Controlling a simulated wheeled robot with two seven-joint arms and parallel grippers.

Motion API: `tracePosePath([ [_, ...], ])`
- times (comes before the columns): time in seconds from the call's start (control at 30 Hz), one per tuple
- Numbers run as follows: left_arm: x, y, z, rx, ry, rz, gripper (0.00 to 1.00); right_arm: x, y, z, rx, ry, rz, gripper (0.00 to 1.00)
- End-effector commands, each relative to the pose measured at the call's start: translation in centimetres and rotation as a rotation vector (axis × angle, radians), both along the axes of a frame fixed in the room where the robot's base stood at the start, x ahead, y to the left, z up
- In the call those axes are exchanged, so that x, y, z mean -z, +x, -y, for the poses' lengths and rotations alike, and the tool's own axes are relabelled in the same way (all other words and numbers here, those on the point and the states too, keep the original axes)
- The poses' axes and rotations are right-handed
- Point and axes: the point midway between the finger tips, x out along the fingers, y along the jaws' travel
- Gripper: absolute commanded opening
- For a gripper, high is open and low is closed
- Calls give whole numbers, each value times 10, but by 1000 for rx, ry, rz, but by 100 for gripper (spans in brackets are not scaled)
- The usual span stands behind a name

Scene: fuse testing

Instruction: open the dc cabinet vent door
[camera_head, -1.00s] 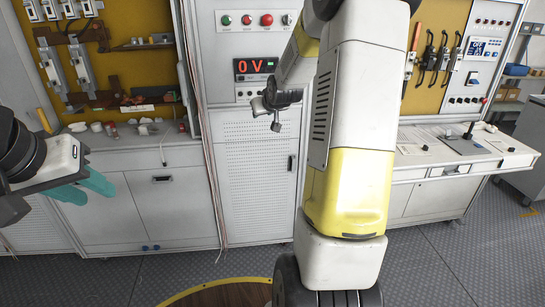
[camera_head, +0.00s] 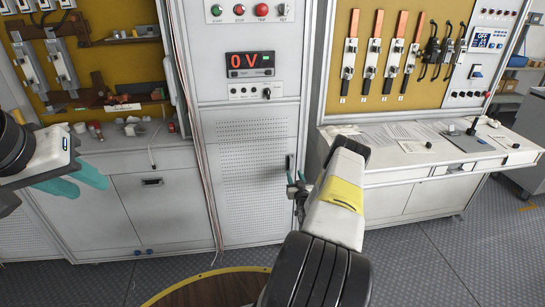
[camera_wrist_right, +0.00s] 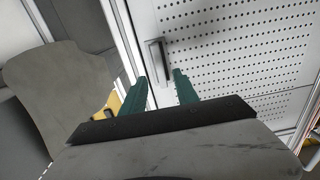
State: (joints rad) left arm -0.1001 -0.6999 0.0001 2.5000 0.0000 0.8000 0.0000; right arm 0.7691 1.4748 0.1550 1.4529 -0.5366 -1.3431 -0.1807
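The cabinet's vent door (camera_head: 252,190) is a white perforated panel below the red "0 V" display, and it looks closed. Its dark upright handle (camera_head: 290,167) is at the door's right edge. My right gripper (camera_head: 295,183) is at the handle, partly hidden by its own wrist. In the right wrist view, its green fingers (camera_wrist_right: 160,80) are open, with the handle (camera_wrist_right: 158,62) in the gap between the tips. I cannot tell whether they touch it. My left gripper (camera_head: 88,186) is at the left, away from the door, with its teal fingers apart.
A bundle of thin cables (camera_head: 203,170) hangs left of the vent door. A workbench (camera_head: 420,160) with papers stands at the right, and a counter (camera_head: 150,158) with small parts at the left. The floor in front is mostly clear.

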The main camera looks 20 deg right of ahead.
Motion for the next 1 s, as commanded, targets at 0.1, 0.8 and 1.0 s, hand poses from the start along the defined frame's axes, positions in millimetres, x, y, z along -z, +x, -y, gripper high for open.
tracePosePath([
  [0.1,0,0,0,0,0,0,36,0,11,3,2,-3,8,36],
  [0.8,0,0,0,0,0,0,36,1,73,18,1,1,2,36],
  [1.0,0,0,0,0,0,0,36,1,73,18,1,1,2,17],
])
